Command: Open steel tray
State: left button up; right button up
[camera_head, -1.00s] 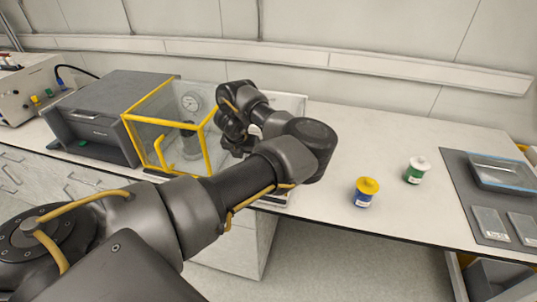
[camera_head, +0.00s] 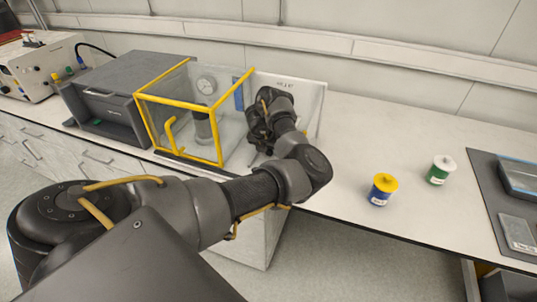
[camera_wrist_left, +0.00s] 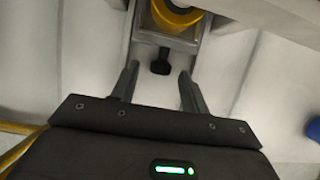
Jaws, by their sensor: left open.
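My left gripper (camera_head: 258,152) is in front of the white-backed station, right of the yellow-framed clear box. In the left wrist view, its two fingers (camera_wrist_left: 159,70) are apart, one on each side of a small black knob (camera_wrist_left: 160,63). The knob sticks out from a grey metal piece (camera_wrist_left: 165,41), which looks like the steel tray's front. I cannot tell whether the fingers touch the knob. A yellow ring (camera_wrist_left: 178,16) sits above the metal piece. In the head view my arm hides the tray. My right gripper is not in view.
The yellow-framed box (camera_head: 222,118) holds a gauge and a cylinder. A dark grey drawer unit (camera_head: 105,100) stands left of it.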

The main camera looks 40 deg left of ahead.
pick_arm(q)
jog(key=shift+w+f, duration=0.25)
jog(key=shift+f, duration=0.35)
grip_shut()
